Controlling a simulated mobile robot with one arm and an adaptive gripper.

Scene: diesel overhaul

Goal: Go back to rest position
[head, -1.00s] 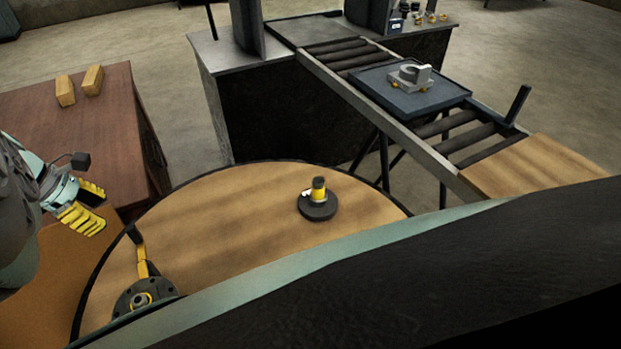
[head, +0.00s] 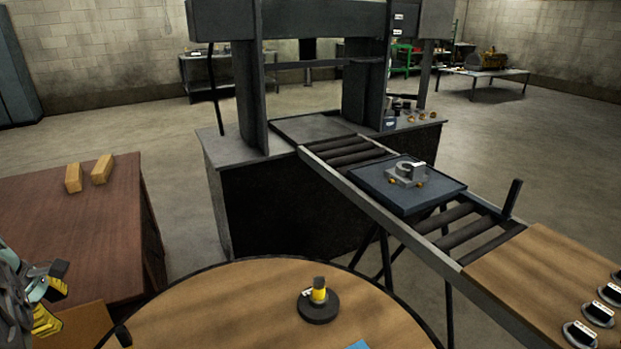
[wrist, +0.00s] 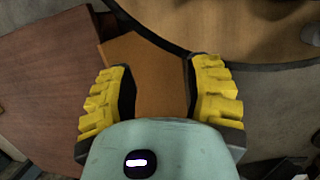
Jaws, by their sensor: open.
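My gripper (head: 48,300) is at the lower left edge of the head view, beside the round wooden table. In the wrist view its two yellow ribbed fingers (wrist: 160,92) stand wide apart with nothing between them. Below them are an orange-brown surface (wrist: 150,70) and the dark edge of the round table. The gripper touches no object that I can see. Most of my arm is cut off by the picture edge.
The round table (head: 220,310) carries a yellow and black part on a dark disc (head: 318,302). A brown table (head: 100,220) with two tan blocks (head: 88,175) stands left. A roller conveyor (head: 460,228) holds a dark tray (head: 375,185) with a grey metal part (head: 407,173).

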